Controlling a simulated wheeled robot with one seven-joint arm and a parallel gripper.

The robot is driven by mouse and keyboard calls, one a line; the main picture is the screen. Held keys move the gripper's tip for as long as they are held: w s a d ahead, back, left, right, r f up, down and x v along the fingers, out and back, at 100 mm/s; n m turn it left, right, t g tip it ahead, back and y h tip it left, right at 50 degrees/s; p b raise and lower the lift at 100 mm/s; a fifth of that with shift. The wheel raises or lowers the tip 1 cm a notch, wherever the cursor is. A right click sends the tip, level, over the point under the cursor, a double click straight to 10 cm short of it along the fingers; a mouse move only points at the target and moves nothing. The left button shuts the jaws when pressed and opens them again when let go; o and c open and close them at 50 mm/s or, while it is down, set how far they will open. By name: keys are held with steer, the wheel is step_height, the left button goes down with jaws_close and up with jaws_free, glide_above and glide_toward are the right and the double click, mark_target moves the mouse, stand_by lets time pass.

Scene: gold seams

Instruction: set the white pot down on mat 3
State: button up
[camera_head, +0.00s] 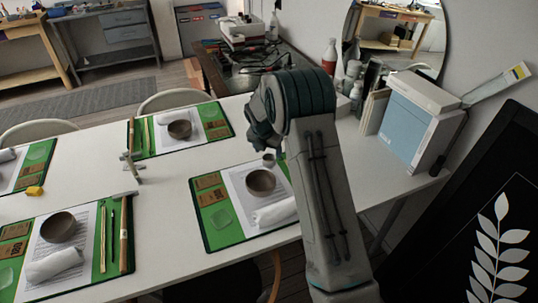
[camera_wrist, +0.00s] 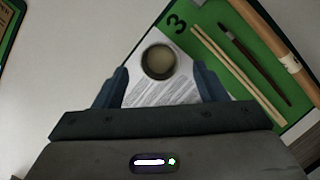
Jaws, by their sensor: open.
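A small round pot (camera_wrist: 158,61) with a dark rim and tan inside shows in the wrist view. It stands on the white paper of a green mat (camera_wrist: 205,12) marked 3. In the head view a small greyish pot (camera_head: 268,160) stands at the far edge of the paper on the near right mat (camera_head: 235,242), just below my gripper (camera_head: 262,143). My gripper is open. In the wrist view its fingers (camera_wrist: 160,84) are apart, with the pot showing beyond and between them and a gap to each side. My arm hides the right part of this mat.
A brown bowl (camera_head: 260,182), a white roll (camera_head: 276,212) and a glass dish (camera_head: 221,217) lie on the same mat. Chopsticks (camera_wrist: 238,75) and a brush (camera_wrist: 255,65) lie at its right in the wrist view. A metal stand (camera_head: 133,168) is left on the table.

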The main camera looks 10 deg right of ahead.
steer(key=s+r+m, duration=0.7)
steer(key=s+r, duration=0.3)
steer(key=r, duration=0.5)
steer(key=s+r+m+y, duration=0.1)
steer(key=s+r+m, duration=0.1)
steer(key=s+m, duration=0.9)
steer(key=s+d+r+m+y, duration=0.1)
steer(key=s+m, duration=1)
steer(key=s, duration=0.7)
steer(key=shift+s+r, duration=0.15)
steer(key=shift+r, duration=0.2)
steer(key=shift+r, duration=0.2)
